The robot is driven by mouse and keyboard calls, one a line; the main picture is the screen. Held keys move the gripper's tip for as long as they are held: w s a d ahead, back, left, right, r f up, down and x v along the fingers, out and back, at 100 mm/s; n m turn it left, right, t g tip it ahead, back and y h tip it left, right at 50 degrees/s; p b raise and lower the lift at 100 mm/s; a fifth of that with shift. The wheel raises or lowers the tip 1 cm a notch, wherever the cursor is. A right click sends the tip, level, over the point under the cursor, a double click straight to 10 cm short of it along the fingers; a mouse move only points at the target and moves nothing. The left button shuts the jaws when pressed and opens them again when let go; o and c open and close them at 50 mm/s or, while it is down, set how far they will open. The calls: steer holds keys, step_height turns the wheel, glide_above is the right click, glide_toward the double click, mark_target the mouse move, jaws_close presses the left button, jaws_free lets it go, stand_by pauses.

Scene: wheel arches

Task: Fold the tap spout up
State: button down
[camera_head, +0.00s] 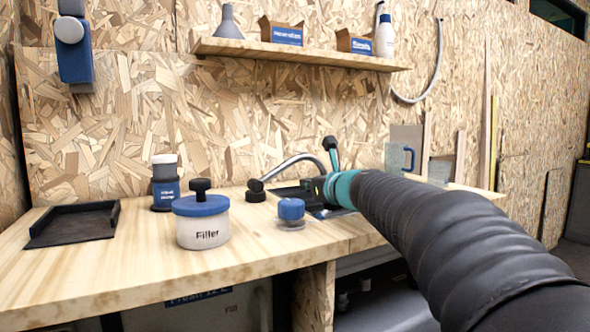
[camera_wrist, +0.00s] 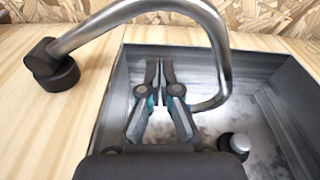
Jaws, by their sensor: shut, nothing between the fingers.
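The tap spout is a curved chrome tube. In the wrist view the spout (camera_wrist: 215,35) rises from a black swivel base (camera_wrist: 58,72) at the left, arches across the top and bends down at the right into the sink. Its lower end curves back behind my gripper's right finger. In the head view the spout (camera_head: 292,162) arches low over the worktop from its black base (camera_head: 257,191). My gripper (camera_wrist: 160,65) is shut and empty over the sink, inside the spout's curve. Whether it touches the tube I cannot tell. In the head view my arm hides the fingers.
The grey sink (camera_wrist: 290,125) has a dark round drain fitting (camera_wrist: 235,143). A shelf (camera_head: 300,55) hangs above.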

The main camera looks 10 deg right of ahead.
steer(key=r, duration=0.1)
steer(key=r+p, duration=0.1)
steer(key=w+r+p, duration=0.1)
steer(key=shift+w+a+r, duration=0.1)
steer(key=shift+a+r, duration=0.2)
steer(key=shift+a, duration=0.05)
steer(key=shift+r, duration=0.1)
